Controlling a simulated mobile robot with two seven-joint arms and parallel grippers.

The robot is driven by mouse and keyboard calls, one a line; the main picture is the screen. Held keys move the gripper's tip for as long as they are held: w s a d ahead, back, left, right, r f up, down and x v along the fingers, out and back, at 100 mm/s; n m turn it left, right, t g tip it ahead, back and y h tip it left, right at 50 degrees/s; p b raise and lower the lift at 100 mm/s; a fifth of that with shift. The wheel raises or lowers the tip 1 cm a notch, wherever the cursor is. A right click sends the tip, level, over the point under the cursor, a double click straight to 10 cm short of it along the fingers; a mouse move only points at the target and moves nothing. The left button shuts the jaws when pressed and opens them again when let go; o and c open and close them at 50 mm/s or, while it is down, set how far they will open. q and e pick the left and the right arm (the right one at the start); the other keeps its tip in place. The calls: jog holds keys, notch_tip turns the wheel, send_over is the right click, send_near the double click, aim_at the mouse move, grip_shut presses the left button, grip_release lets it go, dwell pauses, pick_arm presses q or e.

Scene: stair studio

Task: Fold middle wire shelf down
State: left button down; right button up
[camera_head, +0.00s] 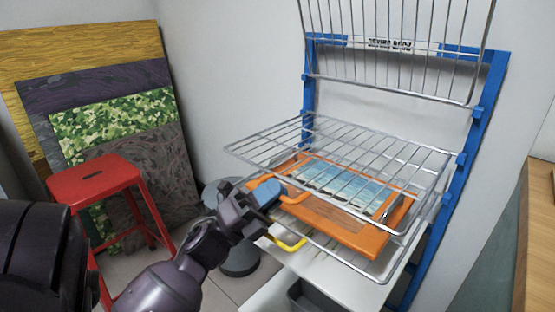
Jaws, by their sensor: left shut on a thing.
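The middle wire shelf (345,143) sticks out nearly level from the blue rack (466,150) on the wall. An orange loop handle (299,198) sits by its front edge. My left gripper (268,192) is at this front edge, shut on the orange handle; its fingers hide part of it. An orange-framed screen with a picture (345,222) lies beneath the middle shelf's wires. A lower wire shelf (362,270) with a yellow handle (290,243) shows below. The upper wire shelf (395,50) stands up against the wall. My right gripper is not in view.
A red stool (95,182) stands at the left before several leaning patterned panels (110,115). A round grey base (240,258) is on the floor behind my left arm. A wooden surface (535,240) borders the right side. A dark bin (308,297) sits low at the front.

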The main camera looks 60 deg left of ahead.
pick_arm(q)
jog(key=shift+f, duration=0.4)
jog(key=c, duration=1.2)
grip_release()
jog(key=shift+w, duration=0.1)
jog(key=v, duration=1)
jog(key=shift+s+p, duration=0.3)
jog(key=shift+s, duration=0.1)
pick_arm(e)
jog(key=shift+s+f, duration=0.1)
pick_arm(q)
jog(key=shift+f+y, duration=0.15)
jog(key=shift+y, duration=0.15)
